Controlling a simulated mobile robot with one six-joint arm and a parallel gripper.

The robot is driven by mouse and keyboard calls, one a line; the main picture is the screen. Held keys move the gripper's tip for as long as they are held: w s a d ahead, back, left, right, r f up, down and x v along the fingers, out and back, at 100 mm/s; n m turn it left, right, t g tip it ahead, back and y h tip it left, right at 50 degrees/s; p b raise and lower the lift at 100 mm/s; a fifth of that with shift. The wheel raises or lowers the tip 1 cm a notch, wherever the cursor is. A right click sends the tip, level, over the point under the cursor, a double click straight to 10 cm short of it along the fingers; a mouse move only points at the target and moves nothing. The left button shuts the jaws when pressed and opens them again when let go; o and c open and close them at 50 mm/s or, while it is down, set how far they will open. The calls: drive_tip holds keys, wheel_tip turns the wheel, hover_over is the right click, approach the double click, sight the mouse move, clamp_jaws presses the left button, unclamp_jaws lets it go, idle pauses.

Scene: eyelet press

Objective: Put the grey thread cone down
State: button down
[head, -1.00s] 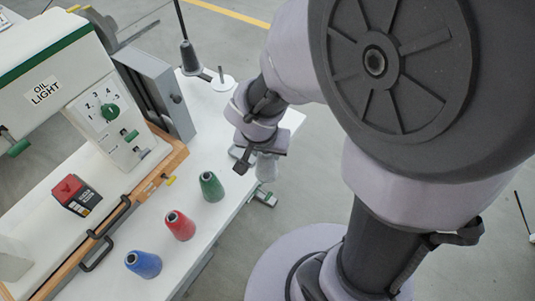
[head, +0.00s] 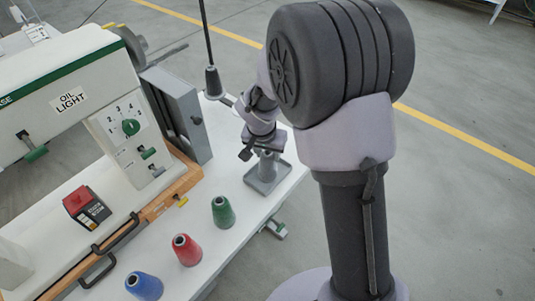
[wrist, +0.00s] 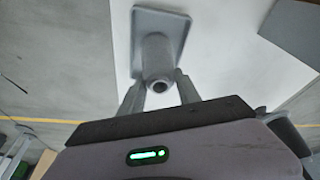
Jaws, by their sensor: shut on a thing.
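The grey thread cone (head: 267,164) is upright between the fingers of my gripper (head: 262,148), which is shut on it. It stands in or just above a grey square tray (head: 256,184) on the white table; I cannot tell if its base touches. In the wrist view, the cone (wrist: 158,56) points its open top toward me, with a finger on each side of my gripper (wrist: 161,88). The tray (wrist: 176,19) shows around the cone's far end.
Green (head: 223,212), red (head: 187,250) and blue (head: 144,286) cones stand in a row on the white table (head: 230,245). The press (head: 75,95) and its grey upright box (head: 178,112) are to the left. A dark pole (head: 212,80) stands behind my gripper.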

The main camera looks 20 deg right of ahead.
drive_tip(key=shift+r, duration=0.1)
drive_tip(key=c, duration=0.9)
unclamp_jaws()
drive_tip(key=shift+o, duration=0.2)
drive_tip(key=p+v, duration=0.4)
drive_tip(key=v, duration=0.8)
drive_tip(key=s+r+t+y, duration=0.1)
drive_tip(key=s+r, duration=0.3)
drive_tip(key=s, duration=0.3)
drive_tip(key=s+a+r+n+t+y, duration=0.1)
drive_tip(key=s+r, duration=0.4)
drive_tip(key=s, duration=0.3)
drive_tip(key=s+a+r+n+t+y, duration=0.1)
drive_tip(key=s+r, duration=0.3)
drive_tip(key=s, duration=0.3)
drive_tip(key=shift+s+r+y, duration=0.2)
drive_tip(key=shift+y, duration=0.2)
